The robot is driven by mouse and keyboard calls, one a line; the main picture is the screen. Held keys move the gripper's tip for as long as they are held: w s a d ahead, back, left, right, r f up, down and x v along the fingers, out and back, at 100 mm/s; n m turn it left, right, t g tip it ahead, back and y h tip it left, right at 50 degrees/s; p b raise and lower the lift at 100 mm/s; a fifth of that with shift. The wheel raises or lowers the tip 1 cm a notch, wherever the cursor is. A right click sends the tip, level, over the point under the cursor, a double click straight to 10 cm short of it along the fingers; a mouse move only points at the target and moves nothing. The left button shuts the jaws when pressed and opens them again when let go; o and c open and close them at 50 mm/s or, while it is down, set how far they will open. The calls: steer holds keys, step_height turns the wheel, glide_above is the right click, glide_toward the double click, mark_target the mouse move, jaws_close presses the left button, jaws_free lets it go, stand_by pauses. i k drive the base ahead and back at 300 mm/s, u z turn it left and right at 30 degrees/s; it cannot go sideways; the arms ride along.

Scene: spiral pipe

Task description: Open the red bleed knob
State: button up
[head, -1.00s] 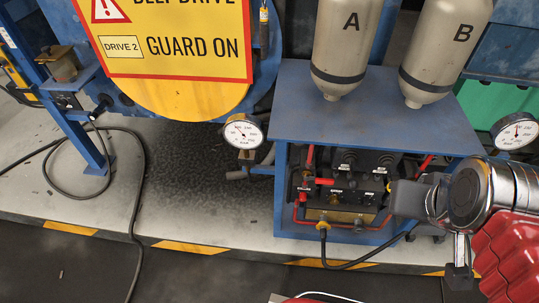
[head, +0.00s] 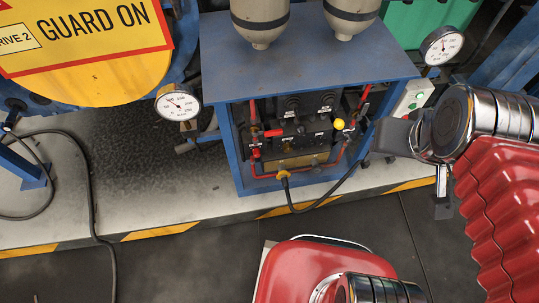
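The valve panel (head: 300,138) is inside an open blue cabinet near the middle of the head view. Red parts show on its left side: a short horizontal red handle or knob (head: 272,133) and another small red piece (head: 267,148) just below. I cannot tell which is the bleed knob or how it is set. A round yellow knob (head: 339,124) is on the panel's right side. My gripper (head: 415,172) is right of the panel, its two dark finger pads apart, with nothing seen between them. It appears apart from the red parts.
The blue cabinet top (head: 315,65) carries two grey cylinders. Gauges flank it, left (head: 178,106) and right (head: 442,45). A black hose (head: 318,205) loops in front over the striped edge (head: 160,231).

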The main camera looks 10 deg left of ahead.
mark_target(256, 152)
steer(key=z, duration=0.15)
steer(key=k, duration=1.25)
steer(key=u, duration=1.45)
steer(key=i, duration=1)
steer(key=u, duration=0.1)
